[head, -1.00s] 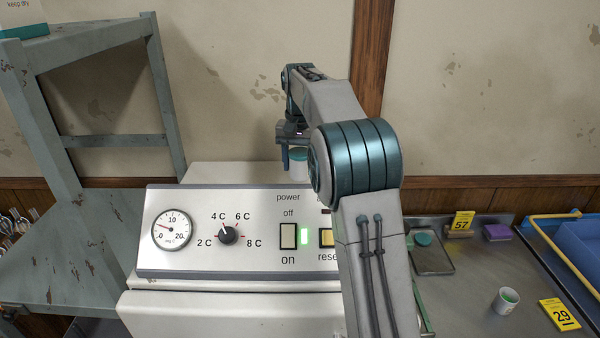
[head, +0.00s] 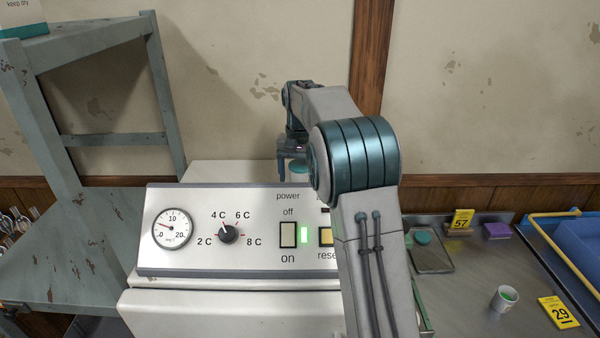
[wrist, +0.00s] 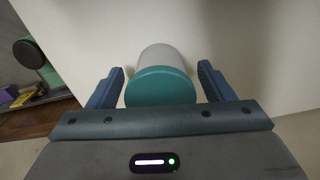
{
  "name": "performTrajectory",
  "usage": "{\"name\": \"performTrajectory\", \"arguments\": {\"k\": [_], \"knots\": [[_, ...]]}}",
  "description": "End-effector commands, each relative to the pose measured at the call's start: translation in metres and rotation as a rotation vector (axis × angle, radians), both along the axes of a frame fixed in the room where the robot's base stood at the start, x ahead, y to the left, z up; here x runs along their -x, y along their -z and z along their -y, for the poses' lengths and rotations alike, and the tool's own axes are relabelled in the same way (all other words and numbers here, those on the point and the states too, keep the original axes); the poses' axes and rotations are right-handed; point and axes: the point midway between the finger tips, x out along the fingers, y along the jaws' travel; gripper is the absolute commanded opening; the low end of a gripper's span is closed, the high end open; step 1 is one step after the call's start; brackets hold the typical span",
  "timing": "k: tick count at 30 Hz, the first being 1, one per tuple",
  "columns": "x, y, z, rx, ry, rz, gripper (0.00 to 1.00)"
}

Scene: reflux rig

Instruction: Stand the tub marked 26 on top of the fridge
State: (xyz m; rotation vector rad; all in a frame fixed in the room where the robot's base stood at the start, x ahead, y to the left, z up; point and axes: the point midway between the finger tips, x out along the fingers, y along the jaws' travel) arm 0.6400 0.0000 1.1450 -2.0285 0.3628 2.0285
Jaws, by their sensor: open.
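The fridge (head: 230,312) is white, with a control panel across its front and a flat top (head: 232,172) behind the panel. A tub with a teal lid (head: 298,166) is at the top of the fridge, its lower part hidden by the panel in the head view. In the wrist view the tub's lid (wrist: 160,87) and pale body lie between my fingers, over a white surface. No number shows on it. My gripper (head: 292,168) is open, one finger on each side of the tub; I cannot tell whether either touches it.
A grey-green rack (head: 115,140) stands left of the fridge. At right is a metal bench (head: 460,290) with a small white cup (head: 506,299), yellow tags 57 (head: 462,220) and 29 (head: 558,313), a purple block (head: 497,231) and a blue tray (head: 580,245).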

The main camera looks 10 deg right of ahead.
Motion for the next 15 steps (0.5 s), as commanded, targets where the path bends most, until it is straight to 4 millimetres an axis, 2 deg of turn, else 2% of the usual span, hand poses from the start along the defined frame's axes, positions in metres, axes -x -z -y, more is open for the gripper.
{"name": "performTrajectory", "arguments": {"k": [5,8,15], "knots": [[-0.001,-0.01,0.0,0.0,0.0,0.003,0.75],[-0.001,-0.026,0.0,0.0,0.0,0.005,0.75],[-0.001,-0.077,0.0,0.0,0.0,0.004,0.75]]}}
